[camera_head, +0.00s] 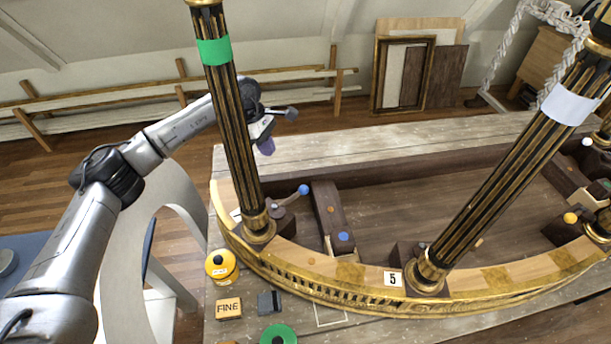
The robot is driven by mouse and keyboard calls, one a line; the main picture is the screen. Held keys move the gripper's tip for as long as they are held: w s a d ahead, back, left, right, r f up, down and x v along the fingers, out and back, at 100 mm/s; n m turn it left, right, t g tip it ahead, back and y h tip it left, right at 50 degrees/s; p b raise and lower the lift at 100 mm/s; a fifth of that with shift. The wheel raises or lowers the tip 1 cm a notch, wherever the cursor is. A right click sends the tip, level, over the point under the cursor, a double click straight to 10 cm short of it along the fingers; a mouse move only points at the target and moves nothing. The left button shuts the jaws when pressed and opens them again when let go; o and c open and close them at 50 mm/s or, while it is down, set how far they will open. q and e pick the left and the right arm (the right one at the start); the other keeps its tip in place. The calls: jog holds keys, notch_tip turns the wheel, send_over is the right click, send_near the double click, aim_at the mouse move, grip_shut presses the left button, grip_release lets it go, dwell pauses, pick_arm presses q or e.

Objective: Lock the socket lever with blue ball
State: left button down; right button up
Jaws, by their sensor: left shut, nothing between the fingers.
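The lever with the blue ball (303,189) sticks out up and to the right from a dark socket block at the foot of the green-banded column (233,120). This fluted black and gold column stands upright in a gilt base ring on the curved rail. My left gripper (265,147) is behind the column, above and left of the blue ball and apart from it. It is shut and empty, with purple at its tip. The column hides part of my left wrist. My right gripper is not in view.
A white-banded column (520,150) leans at the right. Orange-ball (570,218) and white-ball levers stand farther right. A yellow pot (221,265) and FINE block (229,309) sit in front.

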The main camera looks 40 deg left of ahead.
pick_arm(q)
jog(key=p, duration=0.2)
send_near(289, 201)
jog(key=w+a+f, duration=0.3)
jog(key=w+f, duration=0.1)
jog(key=f, duration=0.1)
jog(key=shift+w+d+f, duration=0.1)
jog(key=shift+w+d, duration=0.05)
jog(key=shift+d, duration=0.85)
jog(key=shift+w+d, duration=0.2)
jog(key=shift+d, duration=0.8)
